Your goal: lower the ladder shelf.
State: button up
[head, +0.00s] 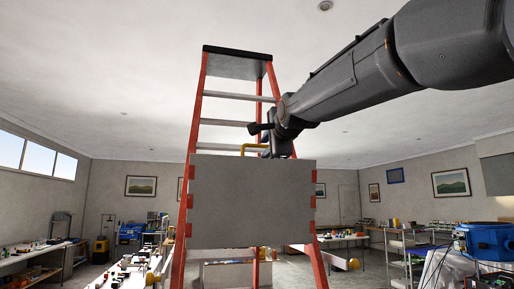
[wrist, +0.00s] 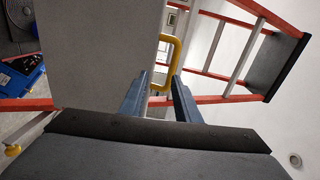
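The red ladder (head: 188,140) with grey rungs stands ahead of me. Its shelf (head: 250,205) is a flat grey panel, upright against the ladder's front; it also fills the left of the wrist view (wrist: 105,50). A yellow handle (head: 252,147) stands at the panel's top edge and shows in the wrist view (wrist: 177,45). My gripper (wrist: 159,76) is at this handle, its two fingers apart, with part of the handle between them. The handle looks nearer the right finger; I cannot tell whether they touch. In the head view, the gripper is partly hidden by the arm and panel.
Workbenches with tools stand at left (head: 40,255) and behind the ladder. A blue machine (head: 484,241) and a shelf rack (head: 405,262) are at the right. The ladder's red rails and rungs lie close behind the panel. The space above the benches is free.

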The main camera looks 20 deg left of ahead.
aim_at(258, 146)
jog(key=shift+y, duration=0.3)
jog(key=shift+w+a+r+p, duration=0.3)
jog(key=shift+w+a+p, duration=0.45)
jog(key=shift+w, duration=0.25)
jog(key=shift+w+a+r+p, duration=0.25)
jog(key=shift+w+a+p, duration=0.5)
jog(key=shift+w, duration=0.25)
jog(key=shift+w+a+r+p, duration=0.3)
jog(key=shift+w+a+p, duration=0.35)
jog(key=shift+w+a, duration=0.3)
jog(key=shift+d, duration=0.1)
grip_shut()
